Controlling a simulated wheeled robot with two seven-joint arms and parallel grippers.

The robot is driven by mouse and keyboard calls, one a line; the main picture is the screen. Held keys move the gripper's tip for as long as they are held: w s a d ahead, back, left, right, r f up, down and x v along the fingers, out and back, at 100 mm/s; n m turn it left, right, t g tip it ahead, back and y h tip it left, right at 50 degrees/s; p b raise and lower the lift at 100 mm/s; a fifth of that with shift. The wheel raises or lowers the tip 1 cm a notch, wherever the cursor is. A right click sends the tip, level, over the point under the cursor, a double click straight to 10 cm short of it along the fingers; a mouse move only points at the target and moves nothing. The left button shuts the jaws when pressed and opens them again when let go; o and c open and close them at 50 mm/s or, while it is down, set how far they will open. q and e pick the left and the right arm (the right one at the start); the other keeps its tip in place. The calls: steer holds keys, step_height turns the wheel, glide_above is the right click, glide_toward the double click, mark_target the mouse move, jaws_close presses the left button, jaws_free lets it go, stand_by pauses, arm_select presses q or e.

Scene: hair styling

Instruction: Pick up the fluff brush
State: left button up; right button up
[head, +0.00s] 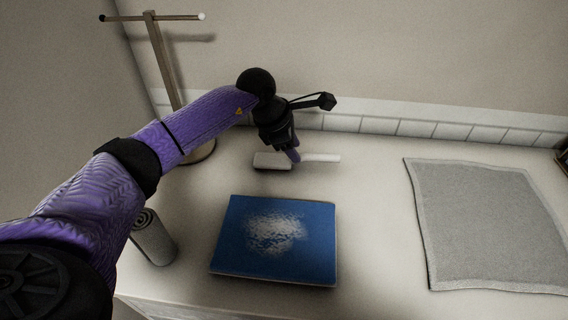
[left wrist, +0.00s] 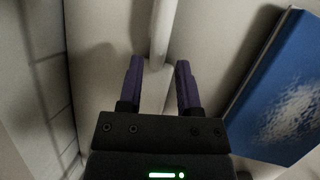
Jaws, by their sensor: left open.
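The fluff brush (head: 271,160) lies on the counter near the back wall, a pale block-shaped head at the left and a thin white handle (head: 322,157) to the right. My left gripper (head: 295,156) is over the brush, about where head and handle meet, pointing down. In the left wrist view the two purple fingers (left wrist: 160,85) are apart, and the white handle (left wrist: 163,32) runs away from the gap between them. The brush does not look gripped. The lower part between the fingers is hidden by my gripper body. My right gripper is not in view.
A blue board (head: 310,243) with white fluff on it lies in front of the brush. A grey towel (head: 490,225) lies at the right. A rolled grey item (head: 153,240) stands at the left, and a T-shaped stand (head: 163,60) is behind my arm. Counter between board and towel is clear.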

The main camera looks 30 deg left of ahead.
arm_select(q)
steer(key=b+x, duration=0.1)
steer(key=x, duration=0.2)
steer(key=shift+a+f, duration=0.1)
steer(key=shift+f, duration=0.3)
steer(key=shift+w+f, duration=0.15)
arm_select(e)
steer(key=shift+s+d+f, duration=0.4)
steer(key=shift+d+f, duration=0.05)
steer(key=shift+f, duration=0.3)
arm_select(q)
jaws_close()
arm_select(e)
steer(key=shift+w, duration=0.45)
arm_select(q)
step_height(320, 180, up, 9)
steer(key=p, duration=0.2)
steer(key=shift+r+p, duration=0.2)
steer(key=shift+p, duration=0.2)
steer(key=shift+r, duration=0.45)
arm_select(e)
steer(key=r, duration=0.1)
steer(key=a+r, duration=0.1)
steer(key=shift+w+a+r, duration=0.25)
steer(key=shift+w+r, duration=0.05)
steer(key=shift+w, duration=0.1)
